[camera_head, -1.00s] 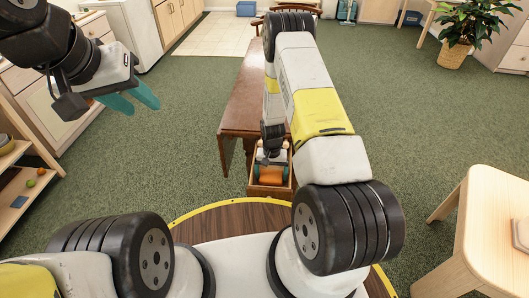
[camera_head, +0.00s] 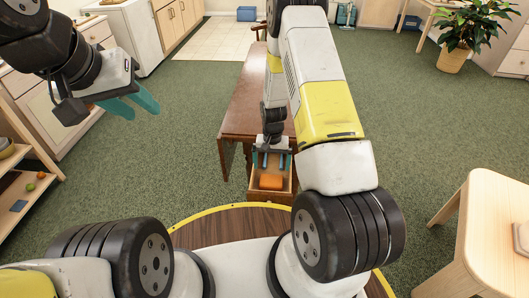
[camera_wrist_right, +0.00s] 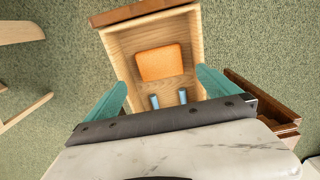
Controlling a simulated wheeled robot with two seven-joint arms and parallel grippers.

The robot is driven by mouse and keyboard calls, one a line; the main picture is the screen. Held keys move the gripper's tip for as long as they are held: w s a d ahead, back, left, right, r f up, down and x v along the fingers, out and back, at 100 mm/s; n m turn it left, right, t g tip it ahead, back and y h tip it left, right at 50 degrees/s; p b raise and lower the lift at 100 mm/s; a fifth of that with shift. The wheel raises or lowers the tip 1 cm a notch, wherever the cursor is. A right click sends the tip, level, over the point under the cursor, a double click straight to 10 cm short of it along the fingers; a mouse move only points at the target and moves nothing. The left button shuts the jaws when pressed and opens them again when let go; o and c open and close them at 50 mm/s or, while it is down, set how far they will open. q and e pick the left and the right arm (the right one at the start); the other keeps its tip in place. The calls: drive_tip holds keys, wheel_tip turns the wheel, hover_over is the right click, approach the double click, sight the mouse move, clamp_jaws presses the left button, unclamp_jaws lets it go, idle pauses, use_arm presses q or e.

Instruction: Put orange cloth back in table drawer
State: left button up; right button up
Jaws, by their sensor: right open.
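The orange cloth (camera_head: 270,182) lies folded flat on the floor of the pulled-out table drawer (camera_head: 270,197). In the right wrist view the cloth (camera_wrist_right: 160,62) rests towards the drawer's front panel (camera_wrist_right: 140,12), clear of the drawer sides. My right gripper (camera_head: 272,162) is above the rear part of the drawer. Its teal fingers (camera_wrist_right: 158,95) are spread wide and hold nothing; the cloth is beyond their tips. My left gripper (camera_head: 133,105) is raised at the upper left, away from the table, with its teal fingers apart and empty.
The drawer belongs to a brown wooden table (camera_head: 240,105), partly hidden by my right arm. A pale wooden stool (camera_head: 485,220) stands at right, shelves (camera_head: 20,165) at left. Green carpet is open around.

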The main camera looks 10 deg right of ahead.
drive_tip(key=s+a+r+n+t+y, duration=0.1)
drive_tip(key=s+r, duration=0.1)
drive_tip(key=r, duration=1.3)
drive_tip(key=s+r+t, duration=0.2)
drive_tip(key=r, duration=1.3)
drive_tip(key=s+r+n+t+y, duration=0.1)
drive_tip(key=s+r+n+t, duration=0.1)
drive_tip(key=s+r, duration=1.2)
drive_tip(key=s+t, duration=0.1)
drive_tip(key=s, duration=0.4)
drive_tip(key=shift+a+r+n, duration=0.35)
drive_tip(key=shift+a+n, duration=0.05)
